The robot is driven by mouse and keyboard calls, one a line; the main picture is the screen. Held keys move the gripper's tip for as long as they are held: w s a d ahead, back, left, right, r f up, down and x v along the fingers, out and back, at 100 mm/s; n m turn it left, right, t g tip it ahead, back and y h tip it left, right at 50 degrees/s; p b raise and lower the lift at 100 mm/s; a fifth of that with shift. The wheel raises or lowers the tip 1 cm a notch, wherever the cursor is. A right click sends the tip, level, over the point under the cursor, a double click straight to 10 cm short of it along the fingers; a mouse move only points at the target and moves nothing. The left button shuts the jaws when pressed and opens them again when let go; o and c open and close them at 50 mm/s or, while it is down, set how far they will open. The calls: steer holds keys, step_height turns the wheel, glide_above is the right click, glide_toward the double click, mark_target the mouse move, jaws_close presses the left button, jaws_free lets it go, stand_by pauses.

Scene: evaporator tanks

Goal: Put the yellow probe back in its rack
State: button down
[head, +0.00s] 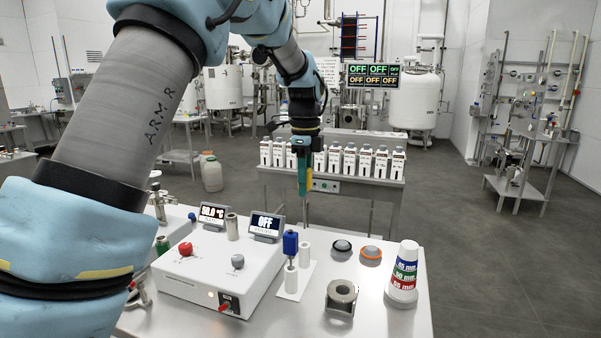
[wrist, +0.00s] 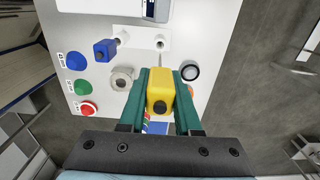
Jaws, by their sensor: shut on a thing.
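The yellow probe (wrist: 160,90) is between the two green fingers of my gripper (wrist: 160,100), which is shut on it. In the head view my gripper (head: 304,178) points down, well above the table, and a sliver of the yellow probe (head: 309,181) shows beside its fingers. The rack (head: 289,295) is a white plate with two white tubes. The blue probe (head: 290,242) stands upright in the nearer tube. The farther tube (head: 306,254) is empty. The rack (wrist: 152,46) and blue probe (wrist: 104,49) also show in the wrist view. The probe is apart from the rack.
A white control box (head: 215,277) with two screens stands left of the rack. To the right are a metal block (head: 341,300), a black ring (head: 342,246), an orange ring (head: 371,253) and a white cone (head: 404,272). Blue, green and red domes (wrist: 81,87) show in the wrist view.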

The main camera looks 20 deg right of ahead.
steer(key=shift+f+b, duration=1.6)
steer(key=shift+f, duration=0.3)
steer(key=shift+f+b, duration=1.7)
steer(key=shift+f, duration=1.75)
steer(key=c, duration=0.5)
jaws_free()
